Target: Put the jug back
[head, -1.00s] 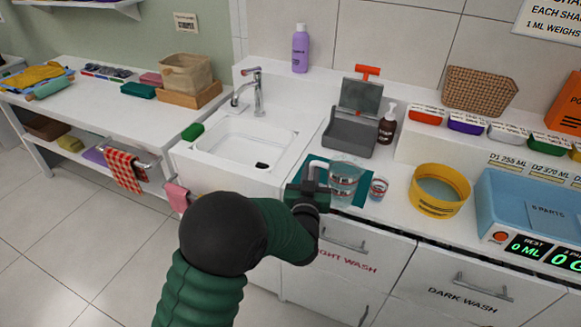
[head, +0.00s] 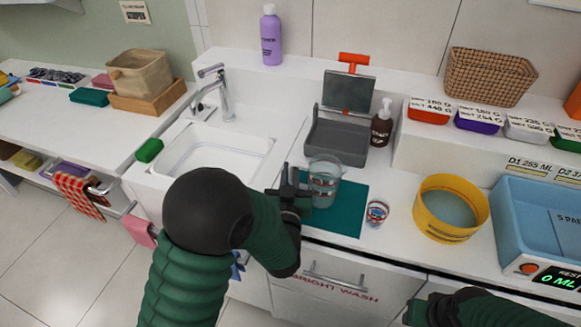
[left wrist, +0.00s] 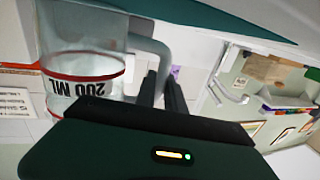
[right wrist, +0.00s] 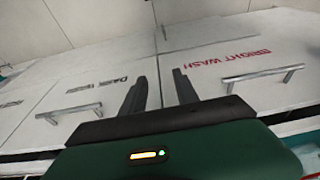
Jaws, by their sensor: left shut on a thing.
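The clear measuring jug (head: 324,172) with red bands stands upright at the left part of the teal mat (head: 346,218) on the counter. I cannot tell whether its base touches the mat. My left gripper (head: 293,192) is shut on the jug's handle, on the jug's left side. In the left wrist view the jug (left wrist: 85,75) appears upside down with "200 ML" on it, its handle running to the fingers. My right gripper (head: 432,312) is low at the right, before the drawers; its fingers (right wrist: 160,92) are apart and empty in the right wrist view.
A small cup (head: 377,212) stands right of the jug by the mat. A yellow sieve (head: 447,230) and blue tub (head: 535,225) are farther right. A grey open box (head: 340,138) and brown bottle (head: 382,127) stand behind. The sink (head: 215,155) is left.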

